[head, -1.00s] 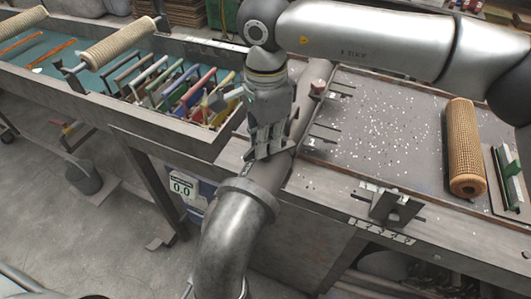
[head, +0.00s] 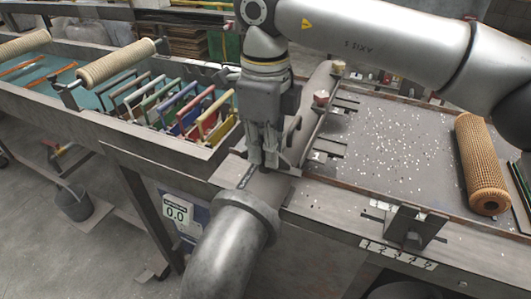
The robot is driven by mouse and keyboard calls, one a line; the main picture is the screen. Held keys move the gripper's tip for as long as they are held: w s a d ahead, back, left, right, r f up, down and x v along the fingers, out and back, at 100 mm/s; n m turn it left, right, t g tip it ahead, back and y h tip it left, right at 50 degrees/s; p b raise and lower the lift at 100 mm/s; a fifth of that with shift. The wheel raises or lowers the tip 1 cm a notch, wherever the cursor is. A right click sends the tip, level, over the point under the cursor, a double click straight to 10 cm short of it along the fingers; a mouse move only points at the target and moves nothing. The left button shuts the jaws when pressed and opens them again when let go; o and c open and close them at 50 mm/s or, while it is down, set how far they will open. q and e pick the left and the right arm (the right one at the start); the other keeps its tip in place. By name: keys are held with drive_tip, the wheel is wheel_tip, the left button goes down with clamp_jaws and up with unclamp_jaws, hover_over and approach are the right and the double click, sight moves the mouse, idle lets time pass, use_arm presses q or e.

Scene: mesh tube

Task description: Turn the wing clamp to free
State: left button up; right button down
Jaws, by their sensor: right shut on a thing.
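My right gripper (head: 263,161) points straight down over the bench edge, at the near end of the long grey pipe. Its fingers are close together, shut on a small part that they mostly hide; it appears to be the wing clamp. A dark upright metal tab (head: 294,130) stands just right of the fingers; I cannot tell whether it belongs to the clamp. My left gripper is not in view.
The grey pipe elbow (head: 225,255) fills the space below the gripper. A tray of coloured-handled tools (head: 190,103) stands left. A speckled table (head: 395,130) with a mesh tube (head: 480,165) and a black bracket (head: 410,228) lies right.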

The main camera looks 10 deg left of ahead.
drive_tip(key=shift+r+m, duration=0.1)
drive_tip(key=shift+m, duration=0.4)
drive_tip(key=c, duration=1.6)
unclamp_jaws()
wheel_tip(320, 180, up, 12)
